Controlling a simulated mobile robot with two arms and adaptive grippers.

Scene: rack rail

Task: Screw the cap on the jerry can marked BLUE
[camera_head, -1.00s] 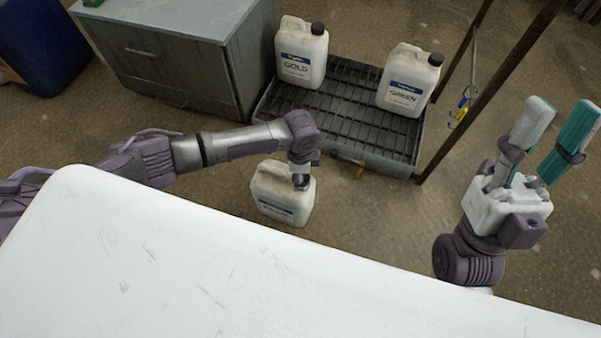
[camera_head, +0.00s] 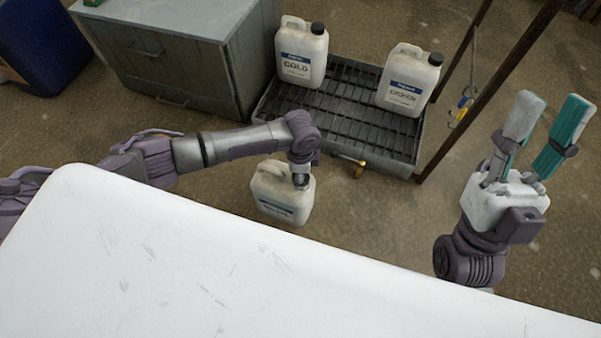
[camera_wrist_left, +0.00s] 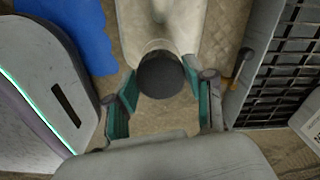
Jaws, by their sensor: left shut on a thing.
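A white jerry can (camera_head: 268,194) stands on the floor in front of the rack. Its label is too small and angled to read in the head view. It also shows at the top of the left wrist view (camera_wrist_left: 185,22), with a dark round cap (camera_wrist_left: 160,75) at its mouth. My left gripper (camera_wrist_left: 163,92) is shut on the cap, one teal finger on each side. In the head view the left hand is above the can and hides the cap. My right gripper (camera_head: 543,130) is open and empty, raised at the right.
A jerry can marked GOLD (camera_head: 301,55) and one marked GREEN (camera_head: 408,82), both with black caps, stand on the slatted rack (camera_head: 335,110). A grey cabinet (camera_head: 165,60) is at the left. A white surface (camera_head: 230,270) fills the foreground. A brown post (camera_head: 490,92) rises by the rack.

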